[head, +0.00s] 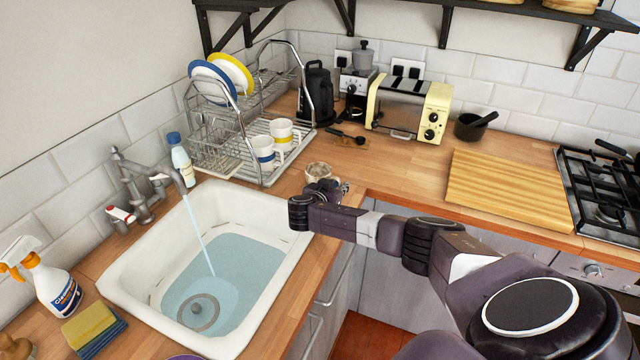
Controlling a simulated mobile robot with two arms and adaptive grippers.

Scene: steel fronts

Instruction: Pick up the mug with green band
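I see no mug with a clear green band. Two white mugs stand on the lower tray of the dish rack: one with a blue band (263,154) and one with a yellow band (282,134). A small pale round container (318,171) stands on the counter by the corner, partly hidden behind my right gripper; I cannot tell what it is. My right gripper (328,187) is just in front of it, near the sink's right rim. Its fingers are small and dark, and whether they are apart is unclear. My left gripper is not in view.
The sink (291,239) holds water, with the tap (150,177) running. The wire dish rack (219,123) stands behind it. A kettle (318,95), toaster (408,106), cutting board (508,186) and hob (604,190) line the counter. A spray bottle (50,288) stands left.

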